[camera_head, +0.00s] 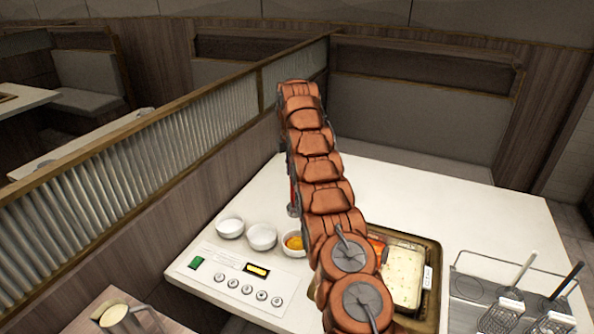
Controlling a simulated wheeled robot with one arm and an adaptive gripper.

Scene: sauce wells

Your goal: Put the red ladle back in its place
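A thin red upright piece (293,190), which looks like the red ladle's handle, shows at the left edge of my arm. A dark grey end (293,210) sits below it, above the bowls. The rest of it is hidden behind my arm. My gripper is hidden behind the arm links, so I cannot see its fingers or whether they touch the ladle. A brown-rimmed sauce tray (432,255) stands right of my arm. It has a pale well (404,275) and a partly hidden orange-red well (378,249). My arm covers its left part.
Two white bowls (230,228) (262,237) and a bowl with orange-yellow contents (293,250) stand left of my arm. A control panel (240,284) is in front. A metal rack with strainers (500,316) stands right. A ribbed partition (150,155) borders the left; the back right counter is clear.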

